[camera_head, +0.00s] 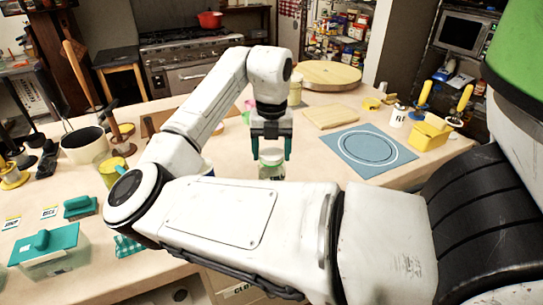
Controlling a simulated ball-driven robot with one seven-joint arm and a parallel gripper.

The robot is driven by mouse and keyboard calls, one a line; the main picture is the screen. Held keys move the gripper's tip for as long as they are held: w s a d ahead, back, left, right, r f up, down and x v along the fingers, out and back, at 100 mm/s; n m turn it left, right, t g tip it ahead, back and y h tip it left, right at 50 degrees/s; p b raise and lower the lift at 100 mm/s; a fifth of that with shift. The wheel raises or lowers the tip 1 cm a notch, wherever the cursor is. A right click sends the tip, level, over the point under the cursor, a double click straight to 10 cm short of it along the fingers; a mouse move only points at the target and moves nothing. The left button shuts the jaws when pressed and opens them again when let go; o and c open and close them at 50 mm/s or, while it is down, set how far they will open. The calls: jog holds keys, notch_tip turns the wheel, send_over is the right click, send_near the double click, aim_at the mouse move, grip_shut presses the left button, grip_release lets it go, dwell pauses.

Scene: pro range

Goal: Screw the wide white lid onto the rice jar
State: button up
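My gripper (271,150) points straight down near the middle of the counter, with its two teal fingers spread apart. A wide white lid (271,158) shows between and just below the fingertips, roughly as wide as the gap. Below it is a jar (271,172) with pale and green parts, probably the rice jar. The lid appears to be on or just over the jar's top, but I cannot tell whether it is seated. I cannot tell whether the fingers touch the lid. My own arm hides the jar's lower part.
A blue mat with a white ring (366,148) lies to the right, with a wooden board (334,116) behind it. A yellow bin (429,137) stands farther right. A cream pot (85,146) and a teal-lidded box (46,250) are at left. Counter between jar and mat is clear.

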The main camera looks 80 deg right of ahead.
jog(key=o, duration=0.4)
jog(key=shift+c, duration=0.2)
jog(key=shift+r+n+p, duration=0.15)
jog(key=shift+n+p, duration=0.35)
jog(key=shift+s+n+p, duration=0.1)
jog(key=shift+n+p, duration=0.55)
jog(key=shift+n, duration=0.35)
jog(key=shift+n+p, duration=0.55)
jog(key=shift+n, duration=0.95)
jog(key=shift+f, duration=0.2)
